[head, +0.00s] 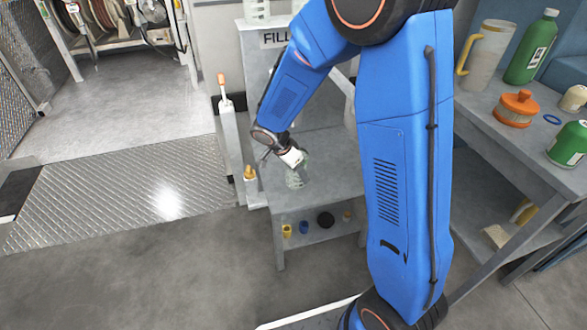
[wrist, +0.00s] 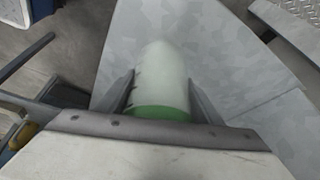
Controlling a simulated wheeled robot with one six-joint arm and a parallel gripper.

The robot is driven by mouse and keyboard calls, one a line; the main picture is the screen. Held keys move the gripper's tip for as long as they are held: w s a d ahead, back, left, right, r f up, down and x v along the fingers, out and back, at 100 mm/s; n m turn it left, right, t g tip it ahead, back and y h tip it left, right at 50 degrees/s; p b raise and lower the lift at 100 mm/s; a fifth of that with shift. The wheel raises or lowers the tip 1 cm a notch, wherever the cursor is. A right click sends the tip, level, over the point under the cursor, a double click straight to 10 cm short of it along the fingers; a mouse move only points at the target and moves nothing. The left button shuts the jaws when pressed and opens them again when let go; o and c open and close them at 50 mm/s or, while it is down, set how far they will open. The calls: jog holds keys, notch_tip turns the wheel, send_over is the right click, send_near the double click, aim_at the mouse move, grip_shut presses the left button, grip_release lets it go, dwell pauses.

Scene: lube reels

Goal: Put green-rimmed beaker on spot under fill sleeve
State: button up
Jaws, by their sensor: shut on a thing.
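The green-rimmed beaker (wrist: 160,75) is pale and translucent, with dark marks on its side. Its green rim (wrist: 160,113) is at the end nearest my wrist camera. My gripper (wrist: 161,97) is shut on it, one finger on each side just beyond the rim. In the head view my gripper (head: 293,163) points down at the grey fill bench, and the beaker (head: 295,180) shows faintly below it. I cannot tell whether its base touches the bench top. The fill sleeve and the spot under it cannot be made out; my arm covers part of that area.
The grey fill bench (head: 330,183) has a panel reading FILL (head: 275,39) and a lower shelf with small caps. An orange-tipped bottle (head: 224,90) stands left. The right table holds a jug (head: 487,55), green bottles (head: 531,50) and an orange-lidded container (head: 516,108).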

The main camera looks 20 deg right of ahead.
jog(key=shift+w, duration=0.45)
jog(key=shift+w+f, duration=0.15)
jog(key=shift+w, duration=1.05)
jog(key=shift+s+f, duration=0.1)
jog(key=shift+f, duration=0.55)
jog(key=o, duration=1.1)
jog(key=shift+f, duration=0.1)
